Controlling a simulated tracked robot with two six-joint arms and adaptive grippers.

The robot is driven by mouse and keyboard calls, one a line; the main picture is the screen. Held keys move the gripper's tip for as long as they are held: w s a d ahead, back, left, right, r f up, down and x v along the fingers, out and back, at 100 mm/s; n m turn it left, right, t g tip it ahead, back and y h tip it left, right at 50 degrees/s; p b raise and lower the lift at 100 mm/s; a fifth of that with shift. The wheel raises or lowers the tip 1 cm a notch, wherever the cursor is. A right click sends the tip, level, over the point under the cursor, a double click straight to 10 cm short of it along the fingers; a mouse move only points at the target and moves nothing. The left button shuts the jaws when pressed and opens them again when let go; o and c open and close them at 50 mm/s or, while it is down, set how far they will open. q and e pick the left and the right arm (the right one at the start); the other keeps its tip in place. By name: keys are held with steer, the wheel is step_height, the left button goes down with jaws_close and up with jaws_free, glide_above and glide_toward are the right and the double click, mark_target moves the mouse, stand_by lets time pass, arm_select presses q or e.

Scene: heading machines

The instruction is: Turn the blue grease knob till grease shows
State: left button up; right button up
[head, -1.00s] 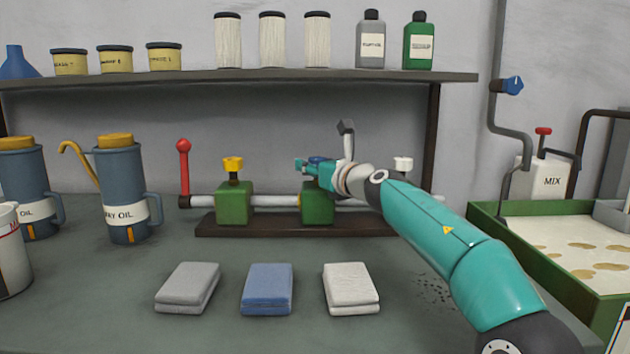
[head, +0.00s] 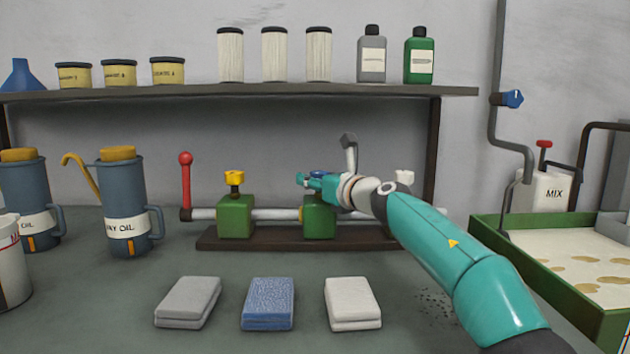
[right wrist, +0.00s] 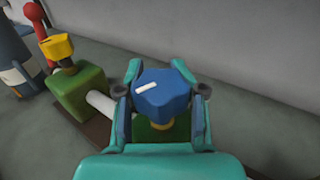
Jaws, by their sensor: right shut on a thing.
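The blue grease knob (right wrist: 162,92) sits on top of a green block (head: 319,222), on a brass stem. It has a white mark on its top, pointing to the left and slightly down in the right wrist view. My right gripper (head: 312,180) is at the knob, and in the right wrist view its two fingers (right wrist: 162,95) are shut on either side of it. In the head view the gripper mostly hides the knob. No grease shows clearly at the block. My left gripper is not in view.
A yellow knob (head: 234,179) on another green block (head: 236,217) and a red lever (head: 186,181) stand left. A white knob (head: 404,178) is just right, behind my arm. Grey, blue (head: 268,303) and white cloths lie in front. Oil cans (head: 129,205) stand left.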

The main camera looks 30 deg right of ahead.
steer(key=shift+d+f, duration=0.1)
steer(key=shift+f, duration=0.1)
stand_by(0.3)
steer(key=o, duration=0.8)
steer(key=shift+o, duration=1.2)
steer(key=shift+s, duration=0.15)
steer(key=shift+o, duration=0.3)
steer(key=shift+r, duration=0.15)
steer(key=shift+s, duration=0.1)
steer(key=s, duration=1.1)
steer(key=shift+s+d, duration=0.35)
